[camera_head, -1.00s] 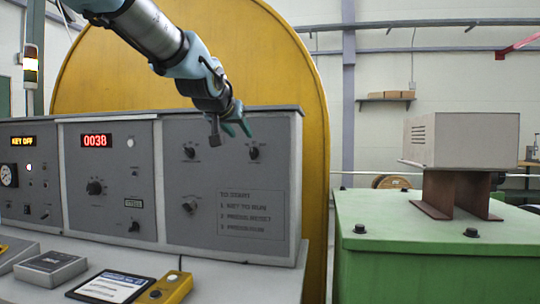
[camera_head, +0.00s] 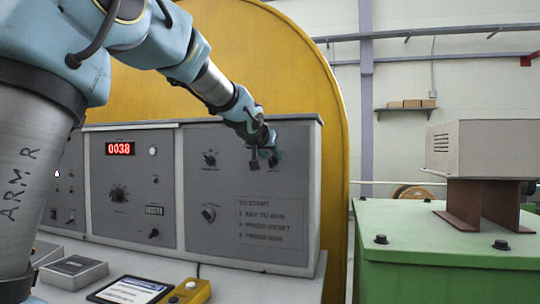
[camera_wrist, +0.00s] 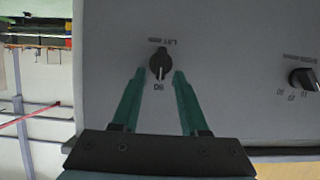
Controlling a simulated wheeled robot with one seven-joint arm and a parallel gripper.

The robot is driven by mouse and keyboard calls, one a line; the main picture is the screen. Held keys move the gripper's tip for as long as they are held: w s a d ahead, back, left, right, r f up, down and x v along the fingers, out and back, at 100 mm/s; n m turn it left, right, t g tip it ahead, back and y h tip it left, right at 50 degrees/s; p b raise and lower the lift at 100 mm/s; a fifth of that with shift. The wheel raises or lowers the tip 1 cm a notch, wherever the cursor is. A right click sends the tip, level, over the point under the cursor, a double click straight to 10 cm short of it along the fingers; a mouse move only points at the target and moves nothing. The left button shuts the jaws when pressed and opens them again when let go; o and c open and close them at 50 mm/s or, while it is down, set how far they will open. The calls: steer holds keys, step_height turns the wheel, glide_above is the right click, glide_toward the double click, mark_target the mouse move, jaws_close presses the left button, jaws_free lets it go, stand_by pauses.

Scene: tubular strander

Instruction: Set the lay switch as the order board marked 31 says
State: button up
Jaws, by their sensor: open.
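My gripper (camera_head: 263,157) is at the upper right of the right-hand grey panel in the head view. In the wrist view its two green fingers (camera_wrist: 158,76) are apart, with a black knob (camera_wrist: 160,64) between and just beyond their tips. The knob seems untouched. A pale mark on it points down in that view, toward small lettering; more lettering lies above it, too small to read surely. In the head view the gripper partly covers this knob (camera_head: 273,160). I cannot make out an order board marked 31.
A tablet-like screen (camera_head: 130,291) and a yellow pendant (camera_head: 190,291) lie on the desk. A green machine housing (camera_head: 440,240) stands at right.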

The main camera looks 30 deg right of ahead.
steer(key=shift+c, duration=0.3)
jaws_close()
steer(key=shift+f+b, duration=0.15)
steer(key=shift+b, duration=0.35)
steer(key=shift+s+d+f+m+b, duration=0.15)
steer(key=shift+m+b, duration=0.15)
steer(key=shift+b, duration=0.9)
steer(key=m+t+y+b, duration=0.1)
steer(key=b, duration=0.3)
steer(key=shift+s+d+f+b, duration=0.15)
steer(key=shift+f+b, duration=0.05)
steer(key=shift+b, duration=0.1)
steer(key=m+b, duration=0.1)
steer(key=b, duration=0.1)
steer(key=m+t+b, duration=0.1)
steer(key=b, duration=0.1)
steer(key=shift+s+d+m+y+b, duration=0.2)
steer(key=shift+m+y+b, duration=0.1)
steer(key=shift+y+b, duration=0.1)
steer(key=m+t+b, duration=0.1)
steer(key=m+b, duration=0.1)
steer(key=b, duration=0.1)
steer(key=shift+s+d+y, duration=0.1)
steer(key=shift+y, duration=0.2)
steer(key=shift+r+t, duration=0.1)
steer(key=shift+t, duration=0.2)
